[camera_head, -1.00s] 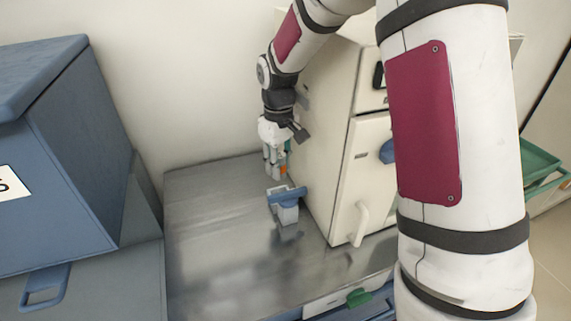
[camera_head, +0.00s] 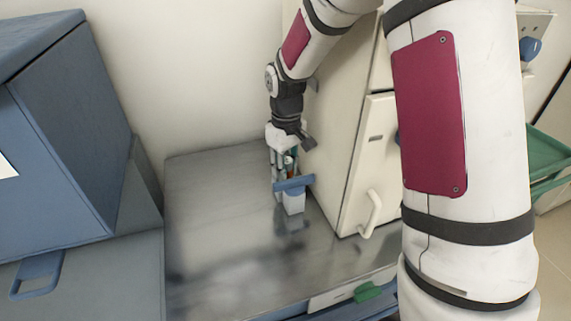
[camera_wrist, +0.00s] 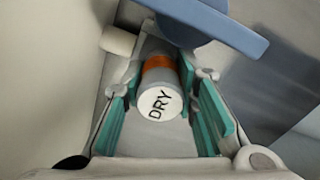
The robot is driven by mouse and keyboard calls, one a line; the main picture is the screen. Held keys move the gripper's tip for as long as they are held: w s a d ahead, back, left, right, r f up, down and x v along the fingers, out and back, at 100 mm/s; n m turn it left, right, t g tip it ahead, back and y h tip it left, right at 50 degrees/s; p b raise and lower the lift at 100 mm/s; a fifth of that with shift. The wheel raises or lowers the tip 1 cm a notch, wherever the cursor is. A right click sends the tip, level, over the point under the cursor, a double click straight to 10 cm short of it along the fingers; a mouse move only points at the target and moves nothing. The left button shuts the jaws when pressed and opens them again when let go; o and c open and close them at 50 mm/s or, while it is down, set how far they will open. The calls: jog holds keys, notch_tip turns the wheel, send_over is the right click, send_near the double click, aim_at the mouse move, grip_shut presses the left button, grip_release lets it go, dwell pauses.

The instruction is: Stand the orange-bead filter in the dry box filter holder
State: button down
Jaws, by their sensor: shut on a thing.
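The orange-bead filter (camera_wrist: 160,92) is a short cylinder with a white end marked DRY and an orange band. It sits between the teal pads of my gripper (camera_wrist: 158,78) in the wrist view, which is shut on it. In the head view my gripper (camera_head: 281,177) points down just behind a small stand with a blue bar on top (camera_head: 294,184) and a pale block below. The blue bar also shows in the wrist view (camera_wrist: 215,24), just beyond the filter. I cannot tell whether this stand is the filter holder. The filter's far end is hidden.
A cream furnace (camera_head: 345,150) stands close to the right of my gripper. A large blue box (camera_head: 70,150) stands at the left. The steel bench top (camera_head: 215,235) is clear in front. A green tray (camera_head: 547,160) shows at far right.

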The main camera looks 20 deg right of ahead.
notch_tip(320, 180, down, 2)
jog(key=shift+b, duration=0.4)
jog(key=shift+s+f+b, duration=0.25)
jog(key=shift+f+b, duration=0.05)
jog(key=shift+f, duration=0.35)
jog(key=c, duration=1.2)
grip_release()
jog(key=shift+f, duration=0.1)
jog(key=shift+w+f, duration=0.1)
jog(key=shift+w, duration=0.05)
jog(key=shift+r, duration=0.2)
notch_tip(320, 180, up, 10)
jog(key=shift+w+r, duration=0.15)
jog(key=shift+r, duration=0.9)
